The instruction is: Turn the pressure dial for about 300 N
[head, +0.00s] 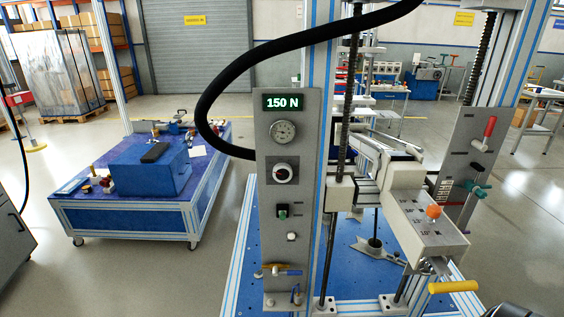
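A grey control panel (265,215) stands upright in the middle of the head view. Its display (283,102) at the top reads 150 N. Below it is a round gauge with a pale face (283,132). Under the gauge is a round dial knob (283,173), black and white with a small red mark, on a dark square plate. The dial's exact pointer angle is too small to read. Neither of my grippers shows, and nothing touches the dial.
Below the dial are a green switch (282,211), a white button (291,236) and valve handles (283,269). A thick black hose (222,85) arcs left of the panel. A yellow handle (453,287) and red lever (489,131) are at right. A blue cart (125,222) stands left.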

